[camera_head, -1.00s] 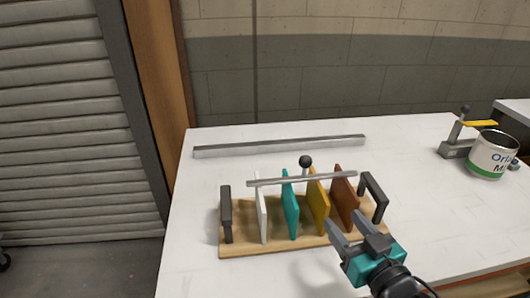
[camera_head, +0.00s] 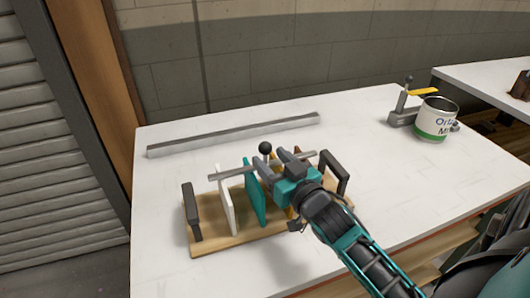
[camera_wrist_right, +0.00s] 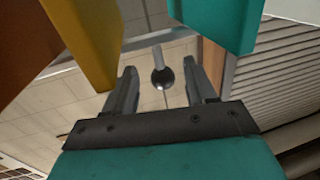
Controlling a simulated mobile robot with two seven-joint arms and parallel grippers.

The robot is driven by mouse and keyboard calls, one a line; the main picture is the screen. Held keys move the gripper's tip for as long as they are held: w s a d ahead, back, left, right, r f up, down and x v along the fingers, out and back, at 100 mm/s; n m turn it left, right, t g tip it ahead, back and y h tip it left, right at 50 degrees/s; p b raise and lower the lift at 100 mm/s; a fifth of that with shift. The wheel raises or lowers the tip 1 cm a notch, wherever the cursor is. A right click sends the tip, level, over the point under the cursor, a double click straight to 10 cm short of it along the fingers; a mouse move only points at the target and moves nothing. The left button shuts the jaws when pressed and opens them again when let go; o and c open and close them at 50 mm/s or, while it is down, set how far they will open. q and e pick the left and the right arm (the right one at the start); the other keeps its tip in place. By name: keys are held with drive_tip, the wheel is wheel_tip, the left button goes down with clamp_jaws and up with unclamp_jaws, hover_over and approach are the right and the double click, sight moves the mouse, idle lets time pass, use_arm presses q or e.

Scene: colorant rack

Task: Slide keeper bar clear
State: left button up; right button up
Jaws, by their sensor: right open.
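The keeper bar (camera_head: 229,171) is a thin grey bar with a round black knob (camera_head: 265,147), lying across the upright coloured plates of the wooden rack (camera_head: 212,242). White (camera_head: 227,210) and teal (camera_head: 254,194) plates show clearly; the yellow and brown ones are mostly behind my right gripper. My right gripper (camera_head: 288,156) is open, close to the bar, just right of the knob. In the right wrist view the black knob (camera_wrist_right: 163,77) appears between the open fingers (camera_wrist_right: 165,88); nothing is clearly gripped. Yellow (camera_wrist_right: 95,45) and teal (camera_wrist_right: 222,25) plates are near. My left gripper is not in view.
Dark end brackets (camera_head: 192,212) stand at both rack ends. A long grey rail (camera_head: 235,134) lies along the back of the white table (camera_head: 160,185). A paint can (camera_head: 436,120) and a device with a yellow lever (camera_head: 404,114) stand at the right. The table left of the rack is clear.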

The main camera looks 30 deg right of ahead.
sight(266, 155)
drive_tip(key=shift+w, duration=1.65)
drive_tip(key=shift+c, duration=0.4)
clamp_jaws()
